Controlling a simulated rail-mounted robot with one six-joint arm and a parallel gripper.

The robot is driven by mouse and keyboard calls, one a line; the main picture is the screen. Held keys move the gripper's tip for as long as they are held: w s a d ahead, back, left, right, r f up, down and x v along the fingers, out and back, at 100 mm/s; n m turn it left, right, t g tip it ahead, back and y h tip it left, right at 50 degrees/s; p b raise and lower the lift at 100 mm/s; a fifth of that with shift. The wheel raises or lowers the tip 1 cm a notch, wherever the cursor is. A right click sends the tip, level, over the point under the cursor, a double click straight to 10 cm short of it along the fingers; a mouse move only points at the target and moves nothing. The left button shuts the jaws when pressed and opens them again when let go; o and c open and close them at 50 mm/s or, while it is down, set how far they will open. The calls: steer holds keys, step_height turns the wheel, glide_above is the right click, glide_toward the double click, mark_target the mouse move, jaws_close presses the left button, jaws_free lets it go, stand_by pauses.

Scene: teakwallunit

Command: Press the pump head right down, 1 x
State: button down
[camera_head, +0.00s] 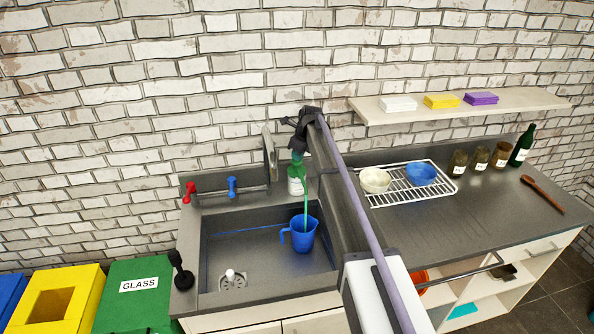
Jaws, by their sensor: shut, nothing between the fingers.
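A green pump bottle with a white label (295,187) stands on the back rim of the sink, partly behind a green stick. Its pump head (297,157) is a small green-teal shape at the top. My gripper (298,146) is dark and shut, with nothing held. It points down directly above the pump head, very near it. I cannot tell whether it touches. My arm comes in from the lower right and hides part of the counter beside the bottle.
A blue jug (304,236) with a green stick (306,205) stands in the sink (245,250), in front of the bottle. A wire rack (397,198) with bowls is right. A shelf (480,110) hangs above.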

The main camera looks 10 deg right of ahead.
steer(key=shift+f, duration=0.4)
step_height(320, 180, up, 3)
steer(key=p, duration=0.2)
steer(key=shift+r+p, duration=0.1)
steer(key=shift+p, duration=0.2)
